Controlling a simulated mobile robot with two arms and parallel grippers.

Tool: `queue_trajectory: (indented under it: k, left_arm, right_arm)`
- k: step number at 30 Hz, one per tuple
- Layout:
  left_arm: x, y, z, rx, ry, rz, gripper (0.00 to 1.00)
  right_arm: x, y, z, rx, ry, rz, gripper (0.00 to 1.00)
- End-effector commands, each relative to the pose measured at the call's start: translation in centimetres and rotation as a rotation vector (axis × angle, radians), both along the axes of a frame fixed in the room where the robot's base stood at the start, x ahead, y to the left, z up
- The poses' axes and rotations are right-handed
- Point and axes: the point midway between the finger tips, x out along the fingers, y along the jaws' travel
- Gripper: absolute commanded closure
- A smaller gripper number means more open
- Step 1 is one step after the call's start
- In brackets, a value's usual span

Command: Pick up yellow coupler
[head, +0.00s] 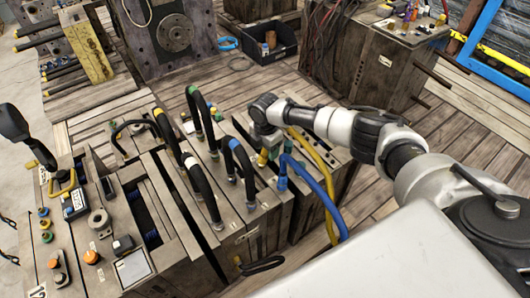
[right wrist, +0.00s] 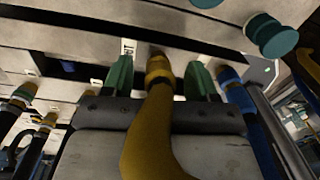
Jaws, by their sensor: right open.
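The yellow coupler (right wrist: 158,70) shows in the right wrist view at the end of a thick yellow hose (right wrist: 155,130), near a pale, slotted mould face. My right gripper (right wrist: 159,80) is open, with one green fingertip on each side of the coupler and gaps visible between. In the head view my right gripper (head: 267,152) points down at the mould top, beside the yellow hose (head: 318,158), and its tips partly hide the coupler. My left gripper is not in view.
A blue hose (head: 320,185) with a blue coupler (head: 283,172) stands close by the right gripper. Several black hoses (head: 200,185) arch over the mould blocks to the left. A black bin (head: 268,42) sits on the planks behind.

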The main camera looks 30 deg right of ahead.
Motion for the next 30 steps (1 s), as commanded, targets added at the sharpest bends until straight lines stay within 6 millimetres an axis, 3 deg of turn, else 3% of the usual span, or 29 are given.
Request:
queue_trajectory:
  k: [2, 12, 23, 30]
  left_arm:
    - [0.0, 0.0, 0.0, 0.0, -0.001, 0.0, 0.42]
    - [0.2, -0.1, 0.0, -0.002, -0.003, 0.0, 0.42]
    - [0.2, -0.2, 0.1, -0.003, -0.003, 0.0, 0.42]
    - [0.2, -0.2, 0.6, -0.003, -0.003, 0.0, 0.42]
  right_arm:
    - [0.0, 0.0, 0.0, 0.0, 0.0, 0.0, 0.48]
    - [0.0, 0.0, 0.1, 0.0, 0.0, 0.0, 1.0]
    - [0.1, 0.0, 0.6, 0.0, -0.001, 0.0, 1.0]
    - [0.1, 0.0, 3.9, 0.002, -0.005, 0.0, 1.0]
